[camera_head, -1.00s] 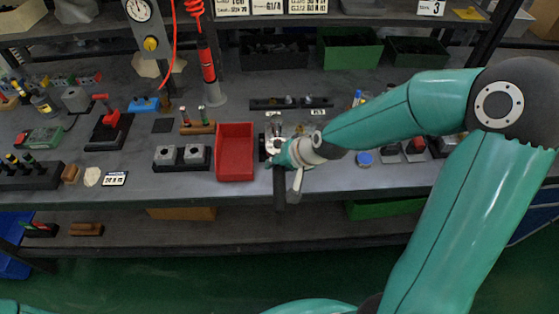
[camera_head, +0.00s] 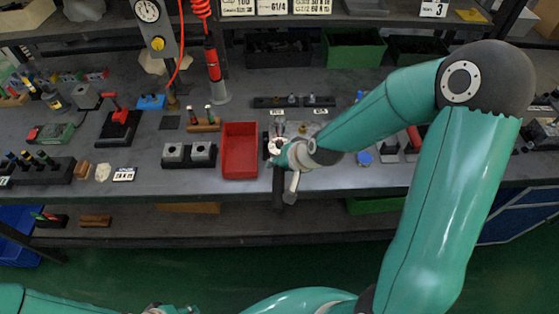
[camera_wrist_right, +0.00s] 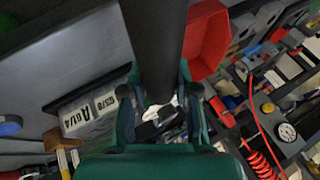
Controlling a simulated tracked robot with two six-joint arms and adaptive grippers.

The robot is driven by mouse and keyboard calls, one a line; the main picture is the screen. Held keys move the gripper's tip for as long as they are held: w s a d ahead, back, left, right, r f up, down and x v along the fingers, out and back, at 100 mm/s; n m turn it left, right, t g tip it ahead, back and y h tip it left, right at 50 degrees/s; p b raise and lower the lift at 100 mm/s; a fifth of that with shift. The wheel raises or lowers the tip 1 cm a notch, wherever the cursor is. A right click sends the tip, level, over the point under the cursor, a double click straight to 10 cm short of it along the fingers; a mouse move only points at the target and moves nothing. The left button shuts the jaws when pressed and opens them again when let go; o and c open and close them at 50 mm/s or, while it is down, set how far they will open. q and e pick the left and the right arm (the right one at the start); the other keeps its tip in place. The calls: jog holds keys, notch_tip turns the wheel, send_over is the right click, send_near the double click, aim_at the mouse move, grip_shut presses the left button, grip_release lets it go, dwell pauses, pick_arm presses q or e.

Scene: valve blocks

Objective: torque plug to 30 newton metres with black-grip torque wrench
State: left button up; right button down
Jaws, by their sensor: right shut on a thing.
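My right gripper (camera_head: 277,148) is at the bench's front edge, just right of a red bin. It is shut on the black grip of the torque wrench (camera_head: 277,185), which juts out toward me over the bench edge. In the right wrist view, the thick black grip (camera_wrist_right: 157,45) runs from the top edge down between the fingers of my right gripper (camera_wrist_right: 158,105). The wrench head and the plug are hidden or too small to make out. My left arm shows at the bottom left edge; its gripper (camera_head: 168,309) is mostly cut off.
The red bin (camera_head: 240,152) stands close left of my right gripper. Two grey blocks (camera_head: 188,154) sit in a dark holder farther left. A dark rack (camera_head: 293,101) lies behind. A red tool (camera_head: 212,62) hangs on a coiled hose. A blue round item (camera_head: 364,158) lies right.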

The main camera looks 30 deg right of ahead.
jog(key=shift+w+r+p, duration=0.1)
jog(key=shift+r+p, duration=0.15)
jog(key=shift+p, duration=0.15)
jog(key=shift+w+a+m+h+p, duration=0.3)
jog(key=shift+a+m+p, duration=0.1)
jog(key=shift+p, duration=0.55)
jog(key=shift+a+f, duration=0.1)
jog(key=shift+p, duration=0.35)
jog(key=shift+w+a+f+m+h+p, duration=0.1)
jog(key=shift+w+a+m+h+p, duration=0.55)
jog(key=shift+w+a+m, duration=0.3)
